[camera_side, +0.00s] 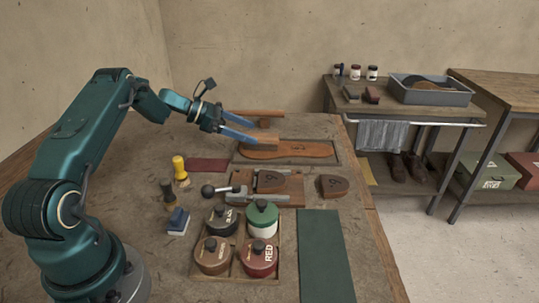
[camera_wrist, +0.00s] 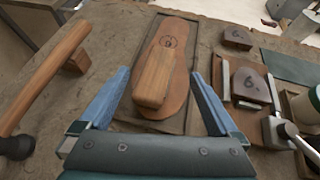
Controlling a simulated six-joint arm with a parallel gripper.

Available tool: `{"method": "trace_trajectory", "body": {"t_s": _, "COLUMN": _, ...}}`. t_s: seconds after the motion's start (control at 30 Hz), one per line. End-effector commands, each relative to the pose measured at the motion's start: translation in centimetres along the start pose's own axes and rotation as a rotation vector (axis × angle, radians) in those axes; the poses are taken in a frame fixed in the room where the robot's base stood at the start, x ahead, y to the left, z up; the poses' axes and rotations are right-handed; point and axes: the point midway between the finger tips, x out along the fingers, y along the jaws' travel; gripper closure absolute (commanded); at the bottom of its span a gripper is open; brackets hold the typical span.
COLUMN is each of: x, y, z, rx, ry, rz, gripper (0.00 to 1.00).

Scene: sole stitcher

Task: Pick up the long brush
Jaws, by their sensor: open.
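A long, rounded wooden block, which looks like the back of the long brush (camera_wrist: 152,82), lies along a brown shoe sole (camera_wrist: 175,35) in the wrist view. No bristles show. In the side view the brush (camera_side: 266,138) is partly hidden behind the fingers, over the sole (camera_side: 300,150). My gripper (camera_wrist: 160,74) is open, with one blue finger on each side of the block and visible gaps between. In the side view my gripper (camera_side: 256,131) reaches in from the left, its fingers pointing right and slightly down at the block.
A long wooden handle (camera_wrist: 50,72) with a dark end lies left in the wrist view. A clamp with a numbered block (camera_wrist: 250,84) stands right. In the side view, several lidded jars (camera_side: 212,254) stand in front and a green mat (camera_side: 325,255) lies right.

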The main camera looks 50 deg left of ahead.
Motion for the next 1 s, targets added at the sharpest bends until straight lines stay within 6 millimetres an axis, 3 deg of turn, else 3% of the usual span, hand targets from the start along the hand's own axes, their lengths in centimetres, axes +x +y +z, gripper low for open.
{"method": "trace_trajectory", "body": {"t_s": 0.43, "x": 4.3, "y": 0.1, "z": -0.4, "rx": -0.006, "ry": 0.002, "rz": 0.005, "gripper": 0.03}}
{"method": "trace_trajectory", "body": {"t_s": 0.77, "x": 4.8, "y": 0.2, "z": -0.3, "rx": -0.007, "ry": 0.002, "rz": 0.006, "gripper": 0.03}}
{"method": "trace_trajectory", "body": {"t_s": 0.87, "x": 4.8, "y": 0.2, "z": -0.3, "rx": -0.007, "ry": 0.002, "rz": 0.006, "gripper": 0.34}}
{"method": "trace_trajectory", "body": {"t_s": 1.0, "x": 4.8, "y": 0.2, "z": -0.3, "rx": -0.007, "ry": 0.002, "rz": 0.006, "gripper": 0.87}}
